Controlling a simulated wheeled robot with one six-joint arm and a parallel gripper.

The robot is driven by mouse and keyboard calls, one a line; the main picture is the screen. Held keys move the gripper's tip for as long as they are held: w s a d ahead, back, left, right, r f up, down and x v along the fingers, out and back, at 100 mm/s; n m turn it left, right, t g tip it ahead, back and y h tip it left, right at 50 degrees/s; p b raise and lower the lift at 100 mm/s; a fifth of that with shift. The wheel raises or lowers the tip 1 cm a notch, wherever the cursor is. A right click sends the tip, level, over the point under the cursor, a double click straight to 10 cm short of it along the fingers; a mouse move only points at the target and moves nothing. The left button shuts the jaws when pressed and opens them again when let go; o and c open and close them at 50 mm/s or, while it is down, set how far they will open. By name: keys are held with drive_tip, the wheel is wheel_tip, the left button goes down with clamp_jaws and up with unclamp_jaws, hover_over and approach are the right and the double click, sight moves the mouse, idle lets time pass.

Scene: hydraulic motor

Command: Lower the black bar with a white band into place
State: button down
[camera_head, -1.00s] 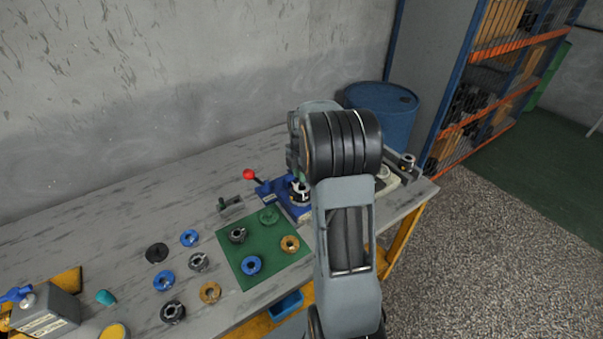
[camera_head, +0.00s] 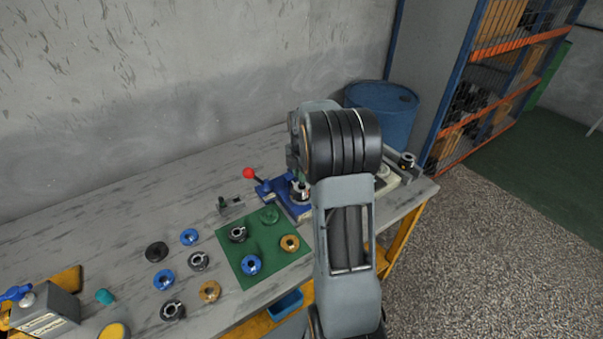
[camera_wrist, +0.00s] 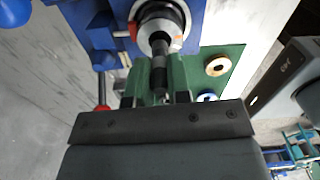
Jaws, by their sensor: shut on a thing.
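The black bar (camera_wrist: 160,50) shows in the wrist view, with a paler band (camera_wrist: 159,62) partway along it. My gripper (camera_wrist: 158,92) has a finger on each side of the bar and is shut on it. The bar's far end points into the round metal opening of the holder (camera_wrist: 178,22) on the blue fixture (camera_wrist: 97,30). I cannot tell how deep it sits. In the head view the blue fixture (camera_head: 293,208) stands on the bench, and my arm hides most of my gripper.
A red-knobbed lever (camera_head: 249,174) sticks up left of the fixture. A green mat (camera_head: 268,251) with several rings lies in front of it. More rings lie on the grey bench (camera_head: 120,218) to the left. A blue barrel (camera_head: 396,115) stands behind my arm.

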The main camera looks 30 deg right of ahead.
drive_tip(key=shift+f+b, duration=0.6)
drive_tip(key=shift+f, duration=0.6)
idle(1.3)
drive_tip(key=c, duration=1)
unclamp_jaws()
drive_tip(key=shift+o, duration=0.4)
drive_tip(key=o, duration=0.3)
drive_tip(key=shift+o, duration=0.2)
drive_tip(key=shift+r, duration=0.2)
drive_tip(key=shift+r+p, duration=2.4)
drive_tip(key=shift+r, duration=0.55)
